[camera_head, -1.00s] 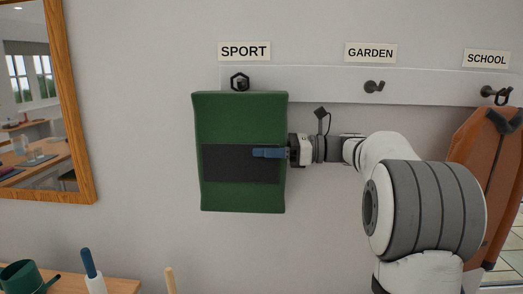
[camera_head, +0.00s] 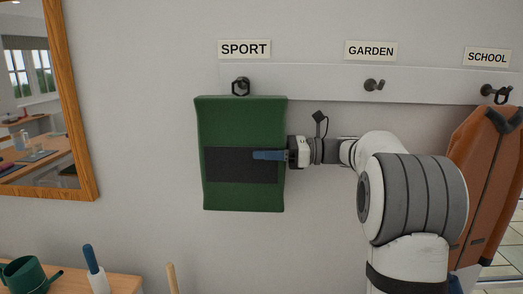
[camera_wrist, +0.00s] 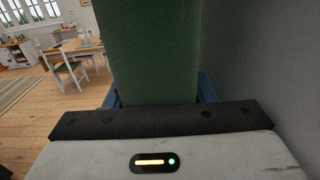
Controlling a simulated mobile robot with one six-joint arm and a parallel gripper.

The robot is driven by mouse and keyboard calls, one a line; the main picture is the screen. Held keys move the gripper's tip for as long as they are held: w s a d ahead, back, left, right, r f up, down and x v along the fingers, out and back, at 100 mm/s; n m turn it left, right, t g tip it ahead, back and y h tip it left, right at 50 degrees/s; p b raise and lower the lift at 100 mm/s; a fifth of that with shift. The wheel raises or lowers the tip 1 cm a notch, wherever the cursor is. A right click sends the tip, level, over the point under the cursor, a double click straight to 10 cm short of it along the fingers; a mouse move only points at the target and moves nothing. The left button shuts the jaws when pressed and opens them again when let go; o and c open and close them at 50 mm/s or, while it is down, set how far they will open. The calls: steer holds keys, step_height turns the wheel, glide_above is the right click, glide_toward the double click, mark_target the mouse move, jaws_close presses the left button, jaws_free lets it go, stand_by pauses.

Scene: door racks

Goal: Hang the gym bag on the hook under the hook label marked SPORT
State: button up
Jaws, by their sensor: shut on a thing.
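The green gym bag (camera_head: 243,124) with a dark front panel is upright against the wall, below the SPORT label (camera_head: 244,49). A dark ring (camera_head: 241,87) shows at its top, at the place of the hook under that label. The hook is mostly hidden, and I cannot tell whether the ring is seated on it. My gripper (camera_head: 270,155) is shut on the bag at its right side, with a blue finger across the dark panel. In the wrist view the green bag (camera_wrist: 150,50) fills the space between the blue fingers.
An empty hook (camera_head: 374,86) is under the GARDEN label (camera_head: 370,50). A mirror (camera_head: 88,150) is at left. A green watering can (camera_head: 22,273) and a blue-topped bottle (camera_head: 94,268) stand low at left.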

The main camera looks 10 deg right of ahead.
steer(key=o, duration=1.3)
